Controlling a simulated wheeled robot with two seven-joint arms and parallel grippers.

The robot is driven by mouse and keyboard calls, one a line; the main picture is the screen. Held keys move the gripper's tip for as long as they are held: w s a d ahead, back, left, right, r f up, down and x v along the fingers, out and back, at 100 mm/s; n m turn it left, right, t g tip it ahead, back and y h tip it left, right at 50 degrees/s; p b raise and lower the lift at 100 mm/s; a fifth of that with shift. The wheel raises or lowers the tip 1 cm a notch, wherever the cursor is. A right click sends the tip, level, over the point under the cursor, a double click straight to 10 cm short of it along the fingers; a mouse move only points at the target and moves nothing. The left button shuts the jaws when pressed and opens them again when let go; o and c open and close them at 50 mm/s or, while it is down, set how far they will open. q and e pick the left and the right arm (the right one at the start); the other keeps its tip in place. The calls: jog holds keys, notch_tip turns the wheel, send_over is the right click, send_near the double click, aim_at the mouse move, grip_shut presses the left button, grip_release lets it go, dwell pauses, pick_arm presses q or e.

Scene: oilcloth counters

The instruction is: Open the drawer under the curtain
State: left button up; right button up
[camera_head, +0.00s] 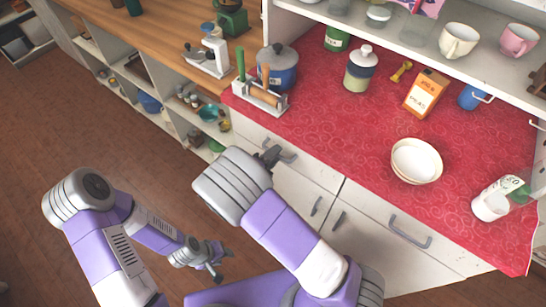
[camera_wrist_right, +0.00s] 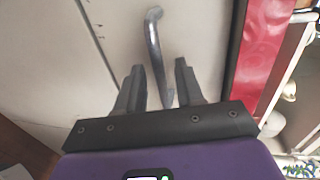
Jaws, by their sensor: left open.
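Below the red-covered counter is a white left drawer (camera_head: 255,133) with a grey bar handle (camera_head: 287,156). My right gripper (camera_head: 270,155) is at this handle. In the right wrist view, the handle (camera_wrist_right: 155,50) runs between the open fingers of the right gripper (camera_wrist_right: 158,75); I cannot tell whether they touch it. The drawer looks closed. A second drawer to the right has its own handle (camera_head: 410,232) and also looks closed. My left gripper (camera_head: 215,265) is open and empty, low over the floor. I cannot make out a curtain.
The red oilcloth (camera_head: 330,115) carries a blue pot (camera_head: 278,75), a utensil holder (camera_head: 260,98), a jar (camera_head: 360,72), a carton (camera_head: 425,95) and a white bowl (camera_head: 416,162). Cabinet doors (camera_head: 305,190) lie below the drawers. The wooden floor (camera_head: 110,140) at left is clear.

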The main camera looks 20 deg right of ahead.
grip_shut()
jog(key=shift+a, duration=0.15)
dwell(0.4)
